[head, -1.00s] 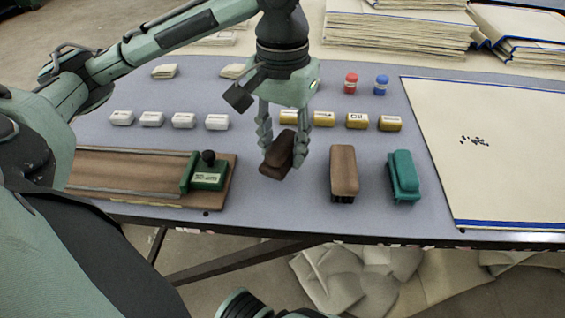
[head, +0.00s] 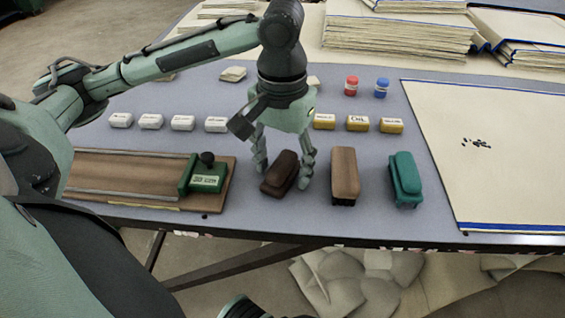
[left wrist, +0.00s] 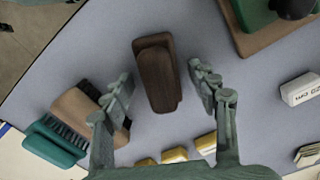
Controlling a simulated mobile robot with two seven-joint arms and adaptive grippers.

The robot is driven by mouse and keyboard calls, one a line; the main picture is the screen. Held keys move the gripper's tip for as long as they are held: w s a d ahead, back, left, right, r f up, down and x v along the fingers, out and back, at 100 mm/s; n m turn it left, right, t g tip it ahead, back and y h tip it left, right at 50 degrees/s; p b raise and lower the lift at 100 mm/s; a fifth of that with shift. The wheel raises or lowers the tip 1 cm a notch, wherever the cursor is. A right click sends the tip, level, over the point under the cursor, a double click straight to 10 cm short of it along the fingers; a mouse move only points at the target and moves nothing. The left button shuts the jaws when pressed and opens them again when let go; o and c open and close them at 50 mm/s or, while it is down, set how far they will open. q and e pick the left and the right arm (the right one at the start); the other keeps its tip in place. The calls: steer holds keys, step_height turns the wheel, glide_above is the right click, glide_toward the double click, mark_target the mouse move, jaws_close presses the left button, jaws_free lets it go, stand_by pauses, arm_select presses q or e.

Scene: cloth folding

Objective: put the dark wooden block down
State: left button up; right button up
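The dark wooden block (head: 280,173) lies on the blue-grey table top, turned at an angle, between the wooden board and a lighter brown brush. My left gripper (head: 284,172) is low over it with one finger on each side. In the left wrist view the dark block (left wrist: 158,75) sits between the spread fingertips of my left gripper (left wrist: 163,92), with a gap showing on both sides. The gripper is open. My right gripper is not in view.
The lighter brown brush (head: 344,175) stands close to the right, then a teal brush (head: 405,180). A wooden board with a green stamp (head: 207,175) is on the left. White blocks (head: 183,123) and yellow blocks (head: 357,124) line up behind. The table's front edge is near.

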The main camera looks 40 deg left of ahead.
mark_target(283, 160)
arm_select(q)
steer(key=shift+r, duration=0.25)
step_height(283, 160, up, 12)
steer(key=p, duration=0.4)
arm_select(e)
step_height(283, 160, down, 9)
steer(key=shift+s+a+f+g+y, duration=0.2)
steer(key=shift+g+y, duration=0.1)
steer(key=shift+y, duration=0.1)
